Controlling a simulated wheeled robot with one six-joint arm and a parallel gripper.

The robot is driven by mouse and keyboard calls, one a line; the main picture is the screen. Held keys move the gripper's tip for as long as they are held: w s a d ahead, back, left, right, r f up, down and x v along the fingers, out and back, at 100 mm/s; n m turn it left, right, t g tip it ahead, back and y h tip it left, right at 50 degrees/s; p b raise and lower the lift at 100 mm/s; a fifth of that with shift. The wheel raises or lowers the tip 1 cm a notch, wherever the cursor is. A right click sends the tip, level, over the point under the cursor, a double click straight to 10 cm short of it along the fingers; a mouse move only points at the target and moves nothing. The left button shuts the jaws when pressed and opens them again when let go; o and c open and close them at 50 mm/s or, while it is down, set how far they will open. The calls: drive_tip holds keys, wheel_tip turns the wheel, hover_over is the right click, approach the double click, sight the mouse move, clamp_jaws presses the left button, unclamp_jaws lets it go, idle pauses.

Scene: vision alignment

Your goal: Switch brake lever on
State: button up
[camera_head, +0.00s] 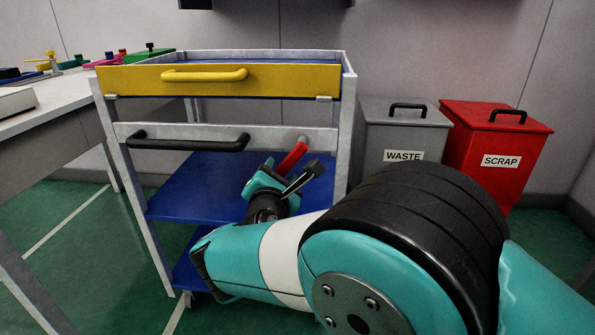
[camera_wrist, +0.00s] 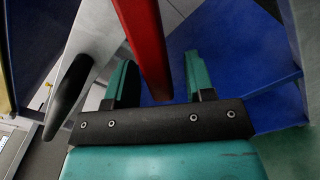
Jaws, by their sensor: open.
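The red brake lever (camera_head: 293,158) sticks out from a grey round pivot on the cart's front bar, at the bar's right end, and slants down and left. In the wrist view the red lever (camera_wrist: 147,45) comes down from the top edge, and its lower end shows between my two teal fingers. My gripper (camera_head: 288,170) is open at the lever's lower end, and it also shows in the wrist view (camera_wrist: 161,60). Gaps show on both sides of the lever. I cannot tell whether it touches a finger.
The cart has a yellow drawer (camera_head: 220,80), a black handle (camera_head: 188,142) left of the lever and a blue shelf (camera_head: 185,190) below. A grey waste bin (camera_head: 402,130) and a red scrap bin (camera_head: 500,140) stand right. A workbench (camera_head: 55,100) stands left.

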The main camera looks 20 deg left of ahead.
drive_tip(key=shift+w+a, duration=0.1)
drive_tip(key=shift+w, duration=0.1)
clamp_jaws()
drive_tip(key=shift+p, duration=0.55)
drive_tip(key=shift+d+n+p, duration=0.3)
drive_tip(key=shift+n+p, duration=0.15)
drive_tip(key=shift+n, duration=0.05)
drive_tip(key=n+p, duration=0.1)
drive_tip(key=d+n+p, duration=0.1)
drive_tip(key=p, duration=0.1)
drive_tip(key=shift+w+f, duration=0.15)
drive_tip(key=shift+f, duration=0.05)
drive_tip(key=d+n+p, duration=0.2)
drive_tip(key=n+p, duration=0.1)
drive_tip(key=d+f+n+p, duration=0.1)
drive_tip(key=shift+w+n+p, duration=0.3)
drive_tip(key=shift+w+p, duration=0.05)
drive_tip(key=shift+p, duration=0.05)
drive_tip(key=shift+f, duration=0.1)
